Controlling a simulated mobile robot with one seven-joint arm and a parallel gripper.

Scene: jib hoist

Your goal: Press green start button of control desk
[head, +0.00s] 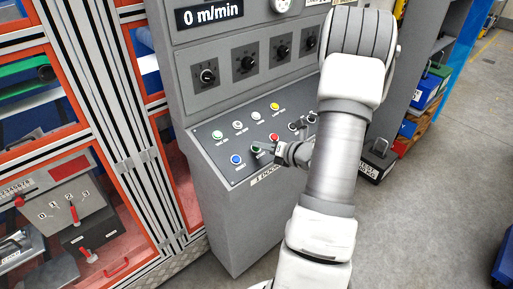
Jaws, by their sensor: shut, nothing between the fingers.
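The grey control desk (222,187) stands in the middle of the head view with a sloped button panel. My gripper (266,148) is shut and empty, reaching in from the right low over the front row of buttons. A dark green button (256,150) shows at its fingertips, between a blue button and a red one, and is partly covered. I cannot tell whether the fingertips touch it or whether it is pressed in. My arm hides the right part of the panel, and the button's label is not readable.
Close by are the blue button (236,160), red button (274,138), a pale green button (217,134), white buttons and a yellow button (274,107). Black rotary knobs (207,76) sit on the upright panel under a "0 m/min" display (210,13). An orange-framed cabinet (95,140) stands left.

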